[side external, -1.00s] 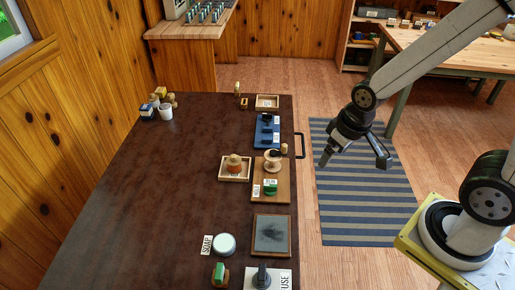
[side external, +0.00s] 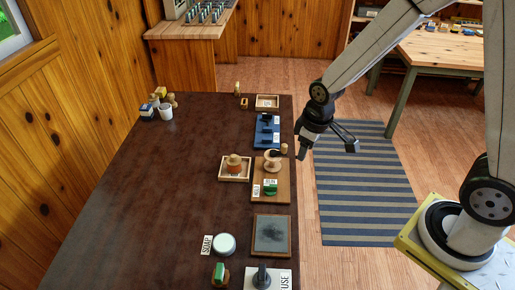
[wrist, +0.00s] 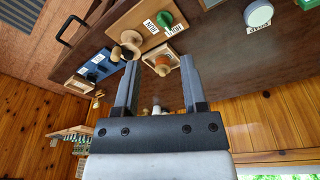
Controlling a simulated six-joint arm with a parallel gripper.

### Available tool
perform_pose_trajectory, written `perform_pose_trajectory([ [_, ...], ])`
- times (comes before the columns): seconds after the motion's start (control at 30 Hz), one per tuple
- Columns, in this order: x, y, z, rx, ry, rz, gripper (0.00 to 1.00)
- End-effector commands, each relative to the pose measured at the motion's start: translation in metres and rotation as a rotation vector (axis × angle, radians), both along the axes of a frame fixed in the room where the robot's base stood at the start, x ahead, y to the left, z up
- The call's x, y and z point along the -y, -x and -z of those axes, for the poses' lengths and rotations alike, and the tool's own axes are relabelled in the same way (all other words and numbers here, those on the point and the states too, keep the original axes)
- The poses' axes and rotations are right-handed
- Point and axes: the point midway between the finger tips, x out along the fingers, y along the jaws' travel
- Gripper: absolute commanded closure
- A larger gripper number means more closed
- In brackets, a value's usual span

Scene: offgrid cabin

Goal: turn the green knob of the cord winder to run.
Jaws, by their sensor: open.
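The cord winder is a wooden board (side external: 284,193) near the right edge of the dark table, with a pale spool (side external: 272,165) and a crank with a wooden handle at its far end. Its green knob (side external: 270,188) sits at the near end between two white labels; it also shows at the top of the wrist view (wrist: 165,18). The labels seem to read HOLD and RUN; which one the knob points at is too small to tell. My gripper (side external: 327,151) is open and empty, above and right of the board, beyond the table edge, touching nothing.
A tray with an orange-banded wooden piece (side external: 234,163) stands left of the winder. A blue panel (side external: 266,133) lies beyond it, a dark slate (side external: 271,235) nearer. A second green knob (side external: 218,271) stands at the front by a FUSE plate. The table's left half is mostly clear.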

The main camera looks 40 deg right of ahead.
Motion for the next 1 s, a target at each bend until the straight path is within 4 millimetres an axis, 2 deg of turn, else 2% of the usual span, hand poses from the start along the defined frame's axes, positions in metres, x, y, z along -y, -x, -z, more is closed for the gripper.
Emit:
perform_pose_trajectory([
  [0.2, -0.006, -0.036, 0.032, -0.048, 0.019, -0.148, 0.46],
  [0.5, -0.014, -0.076, 0.084, -0.106, 0.035, -0.351, 0.46],
  [0.73, -0.019, -0.094, 0.12, -0.138, 0.041, -0.471, 0.46],
  [1.0, -0.021, -0.099, 0.132, -0.148, 0.042, -0.514, 0.46],
])
